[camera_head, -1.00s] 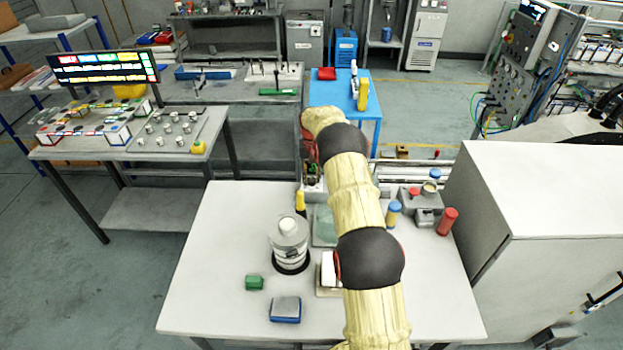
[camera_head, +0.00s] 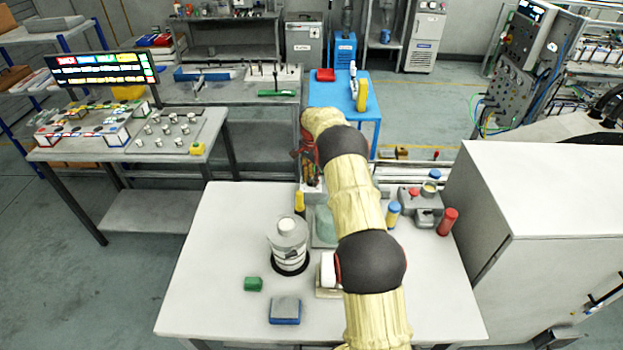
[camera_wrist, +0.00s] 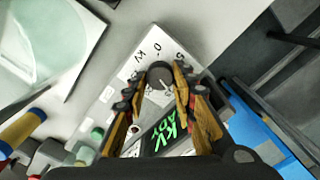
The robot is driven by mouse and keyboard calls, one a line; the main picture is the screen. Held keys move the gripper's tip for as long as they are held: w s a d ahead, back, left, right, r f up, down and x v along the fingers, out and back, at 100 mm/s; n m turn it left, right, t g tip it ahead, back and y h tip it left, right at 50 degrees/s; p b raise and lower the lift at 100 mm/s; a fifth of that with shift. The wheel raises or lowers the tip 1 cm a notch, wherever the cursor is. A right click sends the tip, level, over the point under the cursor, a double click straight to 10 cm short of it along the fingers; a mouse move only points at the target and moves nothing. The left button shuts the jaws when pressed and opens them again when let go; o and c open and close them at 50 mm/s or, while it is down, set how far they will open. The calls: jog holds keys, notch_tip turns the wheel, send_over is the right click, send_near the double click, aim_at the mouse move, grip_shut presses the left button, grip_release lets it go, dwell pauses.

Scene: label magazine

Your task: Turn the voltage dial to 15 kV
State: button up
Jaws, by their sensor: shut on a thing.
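The dark round voltage dial (camera_wrist: 160,76) sits on a pale panel (camera_wrist: 118,85) in the wrist view, with "kV" and numerals printed around it. Its setting cannot be read clearly. My gripper (camera_wrist: 160,82) has one finger on each side of the dial and is shut on it. A dark display with green lettering (camera_wrist: 168,130) lies below the dial, between the fingers. In the head view my gripper (camera_head: 311,170) is at the back edge of the white table, and my arm hides most of the panel there.
On the white table (camera_head: 215,235) stand a grey cylindrical device (camera_head: 289,247), a green block (camera_head: 254,284), a blue-grey block (camera_head: 285,311) and a red cylinder (camera_head: 447,222). A yellow-capped bottle (camera_head: 299,203) is close to my gripper. A blue table (camera_head: 325,97) stands behind.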

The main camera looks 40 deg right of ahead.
aim_at(312, 180)
jog(key=shift+m, duration=1.1)
jog(key=o, duration=1.2)
jog(key=shift+c, duration=0.2)
notch_tip(312, 180, up, 12)
